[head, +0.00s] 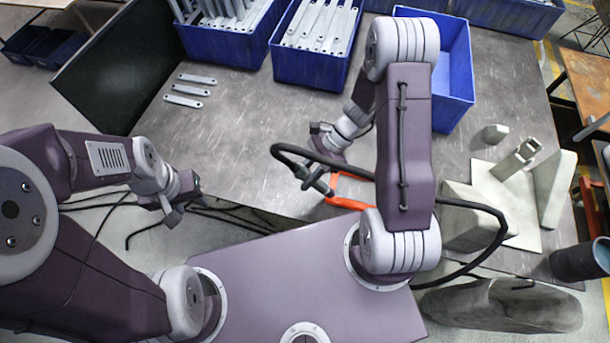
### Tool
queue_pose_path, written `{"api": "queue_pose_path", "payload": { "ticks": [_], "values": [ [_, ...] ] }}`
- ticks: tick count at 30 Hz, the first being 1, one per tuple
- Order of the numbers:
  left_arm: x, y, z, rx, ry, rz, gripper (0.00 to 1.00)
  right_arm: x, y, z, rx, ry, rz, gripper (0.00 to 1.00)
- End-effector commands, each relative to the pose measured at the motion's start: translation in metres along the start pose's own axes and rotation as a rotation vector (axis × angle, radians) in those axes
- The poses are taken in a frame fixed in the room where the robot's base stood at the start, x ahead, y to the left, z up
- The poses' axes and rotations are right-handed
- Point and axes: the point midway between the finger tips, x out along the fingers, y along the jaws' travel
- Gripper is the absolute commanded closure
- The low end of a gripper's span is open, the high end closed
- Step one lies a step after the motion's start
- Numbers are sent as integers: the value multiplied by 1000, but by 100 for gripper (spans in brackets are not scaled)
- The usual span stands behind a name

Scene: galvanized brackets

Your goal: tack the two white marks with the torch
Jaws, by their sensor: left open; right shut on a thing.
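My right gripper (322,142) is over the middle of the table, partly hidden by its own wrist. It is shut on what looks like the torch (317,178), a dark, thin tool with a thick black cable; the exact grip is hard to see. An orange piece (350,191) lies just beside the torch, partly behind my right arm. My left gripper (182,203) is open and empty off the table's near left edge. Pale grey parts, including an upright bracket (519,158), stand on a light plate (515,215) at the right. I cannot make out the white marks.
Blue bins of grey bars (316,62) stand along the back, with an emptier blue bin (455,75) behind my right arm. Several loose bars (190,91) lie at the left. The cable (480,207) loops across to the right. The table's (240,140) left middle is clear.

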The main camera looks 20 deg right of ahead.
Motion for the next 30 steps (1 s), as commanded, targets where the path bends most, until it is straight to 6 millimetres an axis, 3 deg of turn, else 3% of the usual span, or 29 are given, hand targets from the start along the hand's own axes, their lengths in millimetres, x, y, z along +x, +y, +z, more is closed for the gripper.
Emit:
{"api": "queue_pose_path", "payload": {
  "ticks": [7,21,30],
  "values": [
    [-5,0,0,0,0,0,56,-4,1,2,2,2,1,100],
    [-57,1,-6,0,0,0,56,-47,6,39,0,1,0,100],
    [-55,1,-6,0,0,0,56,-46,6,38,0,0,0,100]
  ]
}}
